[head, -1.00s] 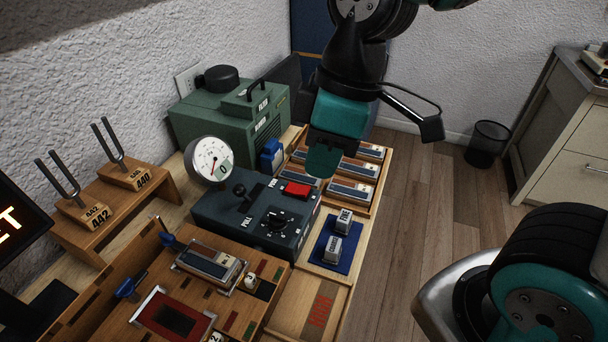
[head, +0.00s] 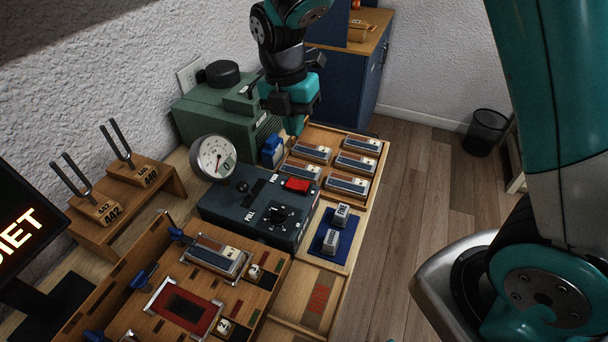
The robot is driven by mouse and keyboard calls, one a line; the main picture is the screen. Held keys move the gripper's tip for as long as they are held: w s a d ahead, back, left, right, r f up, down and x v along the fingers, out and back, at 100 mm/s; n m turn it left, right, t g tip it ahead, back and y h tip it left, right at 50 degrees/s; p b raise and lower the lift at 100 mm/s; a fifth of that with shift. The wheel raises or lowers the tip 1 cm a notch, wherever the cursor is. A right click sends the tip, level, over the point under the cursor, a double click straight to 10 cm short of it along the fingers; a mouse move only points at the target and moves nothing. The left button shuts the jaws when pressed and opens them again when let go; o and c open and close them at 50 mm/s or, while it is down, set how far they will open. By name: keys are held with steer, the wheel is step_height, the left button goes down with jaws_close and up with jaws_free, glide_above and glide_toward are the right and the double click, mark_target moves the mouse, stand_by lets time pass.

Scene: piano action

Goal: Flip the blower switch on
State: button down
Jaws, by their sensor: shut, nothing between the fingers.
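The dark control box (head: 247,231) stands on the bench in the middle of the head view. I cannot tell which control is labelled as the blower's, nor the rocker's exact position. My gripper (head: 297,127) is shut and empty, pointing down beside the right end of the green housing, behind and above the red rocker and apart from it. It hides part of the housing.
A round gauge (head: 213,157) stands at the box's left. A blue block (head: 272,151) is close to my gripper. A wooden tray (head: 374,145) with several striped blocks lies to the right. A blue mat (head: 322,242) holds two small blocks. Tuning forks (head: 80,180) stand left.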

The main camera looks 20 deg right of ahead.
mark_target(304, 185)
steer(key=f+p, duration=0.1)
steer(key=f, duration=0.3)
steer(key=s+f+p, duration=0.1)
steer(key=f, duration=0.4)
steer(key=d+f+p, duration=0.1)
steer(key=f, duration=0.4)
steer(key=shift+s+d, duration=0.1)
steer(key=shift+s, duration=0.05)
